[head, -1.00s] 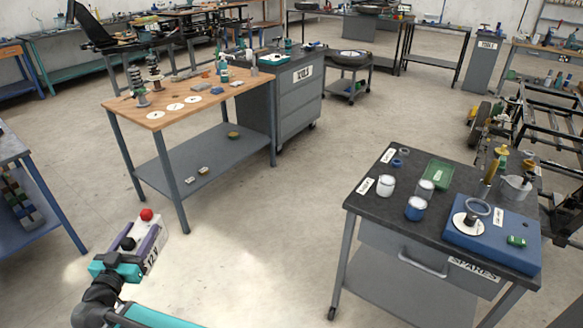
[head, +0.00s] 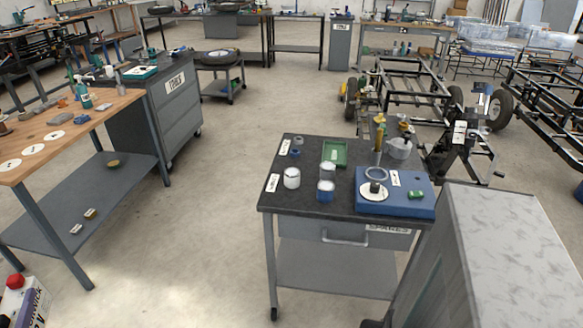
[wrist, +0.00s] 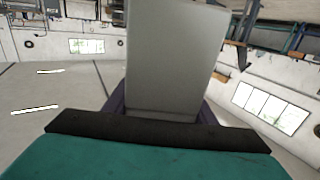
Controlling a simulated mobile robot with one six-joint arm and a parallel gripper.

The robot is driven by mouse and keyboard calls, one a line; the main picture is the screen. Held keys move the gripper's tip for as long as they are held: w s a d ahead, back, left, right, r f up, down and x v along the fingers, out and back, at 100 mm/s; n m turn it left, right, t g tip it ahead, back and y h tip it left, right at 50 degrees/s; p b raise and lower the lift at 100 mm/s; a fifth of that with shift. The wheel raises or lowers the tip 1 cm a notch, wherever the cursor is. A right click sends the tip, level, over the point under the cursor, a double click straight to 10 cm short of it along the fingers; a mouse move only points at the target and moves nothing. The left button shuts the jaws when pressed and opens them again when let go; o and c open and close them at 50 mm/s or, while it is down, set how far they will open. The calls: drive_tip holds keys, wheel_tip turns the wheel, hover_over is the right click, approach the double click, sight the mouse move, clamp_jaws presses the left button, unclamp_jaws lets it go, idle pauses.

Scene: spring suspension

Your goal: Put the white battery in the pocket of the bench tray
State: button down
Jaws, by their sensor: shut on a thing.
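The white battery (head: 22,303) is at the lower left edge of the head view, partly cut off. It is a pale box with a red cap and dark lettering. In the wrist view the battery (wrist: 168,55) is a large pale grey block rising from my gripper (wrist: 162,115). The gripper is shut on its lower end, with purple edges on both sides of it. In the head view the battery is held clear of the floor, in front of the wooden bench (head: 80,118). I cannot tell which thing is the bench tray, and no pocket shows clearly.
A dark-topped cart (head: 300,202) carries tins, a green tray (head: 335,153) and a blue tray (head: 425,200). A grey cabinet (head: 510,250) stands close at the lower right. The TOOLS cabinet (head: 180,105) adjoins the bench. Open floor lies between bench and cart.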

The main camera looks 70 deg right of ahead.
drive_tip(key=shift+r, duration=0.3)
drive_tip(key=shift+w+d, duration=0.1)
drive_tip(key=shift+d, duration=0.3)
drive_tip(key=s+d+r+m+g+h+p, duration=0.1)
drive_tip(key=s+d+r+m+g+p, duration=0.2)
drive_tip(key=d, duration=1.2)
drive_tip(key=s+d+r+m+g+h, duration=0.25)
drive_tip(key=d+g, duration=0.25)
drive_tip(key=d, duration=1)
drive_tip(key=s+d+r+m+g+p, duration=0.2)
drive_tip(key=s+d+m+g, duration=0.15)
drive_tip(key=d, duration=1.15)
drive_tip(key=s+d+r+m+g+p, duration=0.25)
drive_tip(key=s+d+g, duration=0.35)
drive_tip(key=s+d, duration=1.1)
drive_tip(key=s+d+r+m+g+y, duration=0.1)
drive_tip(key=s+d+r+m+g, duration=0.1)
drive_tip(key=s+d, duration=0.5)
drive_tip(key=s+d+r+m+g+y+p, duration=0.1)
drive_tip(key=s+d, duration=0.5)
drive_tip(key=s, duration=0.7)
drive_tip(key=shift+s+d+r+m+g+y, duration=0.15)
drive_tip(key=shift+d+r+m+g+y, duration=0.2)
drive_tip(key=shift+r+g+y, duration=0.4)
drive_tip(key=shift+f, duration=0.3)
